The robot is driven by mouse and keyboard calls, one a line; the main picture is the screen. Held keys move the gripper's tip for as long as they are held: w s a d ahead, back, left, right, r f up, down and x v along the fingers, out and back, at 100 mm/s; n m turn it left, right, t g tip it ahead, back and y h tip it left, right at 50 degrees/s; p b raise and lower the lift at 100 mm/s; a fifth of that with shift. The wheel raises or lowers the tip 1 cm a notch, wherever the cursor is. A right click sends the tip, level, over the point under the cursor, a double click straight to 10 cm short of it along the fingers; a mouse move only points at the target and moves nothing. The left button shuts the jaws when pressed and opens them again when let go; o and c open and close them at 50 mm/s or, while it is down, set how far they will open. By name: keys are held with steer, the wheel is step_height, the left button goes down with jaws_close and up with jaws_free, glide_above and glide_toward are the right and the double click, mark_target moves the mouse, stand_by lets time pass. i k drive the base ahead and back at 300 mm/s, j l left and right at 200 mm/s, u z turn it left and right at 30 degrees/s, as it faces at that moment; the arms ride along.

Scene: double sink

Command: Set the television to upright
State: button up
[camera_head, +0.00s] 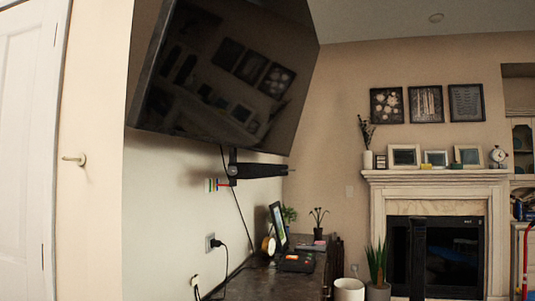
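The television (235,75) is a large black flat screen at the upper left, high on the wall. Its top is cut off by the frame edge. Its side edges slant in the picture, and the screen looks tilted rather than upright. The dark screen reflects picture frames and the room. A black bracket arm (260,171) shows just below it, by the wall; how it joins the television is hidden. My gripper is not seen in this view, and nothing is seen touching the television.
A dark cabinet (282,284) stands below the television with a tilted framed screen, a clock and small plants on it. Cables hang along the wall. A fireplace (440,178) is at the right, with a white pot (349,289) and plant before it. A white door (25,150) is at left.

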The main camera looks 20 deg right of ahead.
mark_target(236, 74)
steer(key=i+l, duration=0.2)
steer(key=l, duration=0.25)
steer(key=i+l, duration=0.25)
steer(key=l, duration=0.15)
steer(key=i+l+u, duration=0.1)
steer(key=l, duration=0.35)
steer(key=i+l, duration=0.3)
steer(key=l, duration=0.15)
steer(key=i+l, duration=0.2)
steer(key=l, duration=0.25)
steer(key=i+l, duration=0.2)
steer(key=l, duration=0.25)
steer(key=i+l+u, duration=0.1)
steer(key=l, duration=0.35)
steer(key=i+l, duration=0.3)
steer(key=l, duration=0.15)
